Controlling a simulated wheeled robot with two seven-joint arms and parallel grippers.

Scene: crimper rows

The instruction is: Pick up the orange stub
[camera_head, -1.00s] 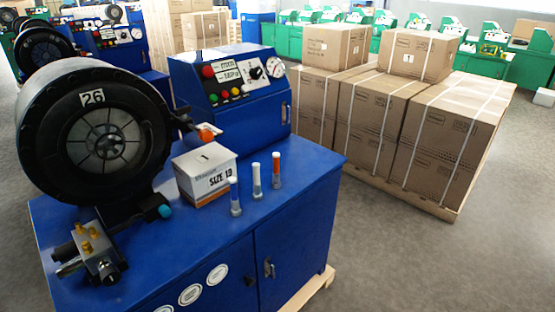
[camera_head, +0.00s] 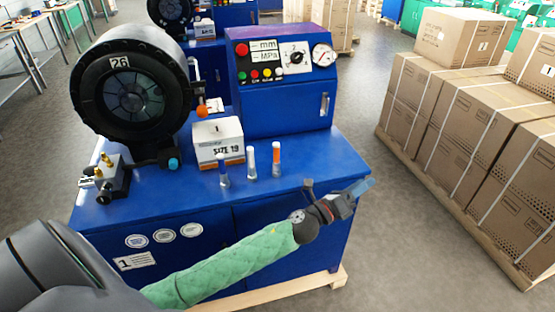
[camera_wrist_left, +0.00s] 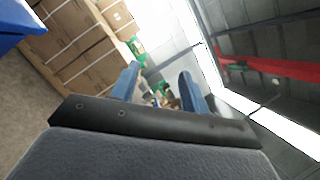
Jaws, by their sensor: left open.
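The orange stub (camera_head: 276,158) stands upright near the front right of the blue machine's top (camera_head: 315,165). It has an orange upper part and a grey lower part. A white stub (camera_head: 250,161) and a blue-and-white stub (camera_head: 224,170) stand to its left. My left gripper (camera_head: 364,187) is at the right front corner of the machine, right of and nearer than the orange stub, apart from it. The left wrist view shows its two blue fingers (camera_wrist_left: 158,88) spread with nothing between them; no stub shows there. My right gripper is not in view.
A white SIZE 19 box (camera_head: 218,142) stands behind and left of the stubs. The control box (camera_head: 283,85) rises behind them, and the black crimper head (camera_head: 130,90) is at left. Strapped cartons (camera_head: 470,115) on a pallet stand right, across open floor.

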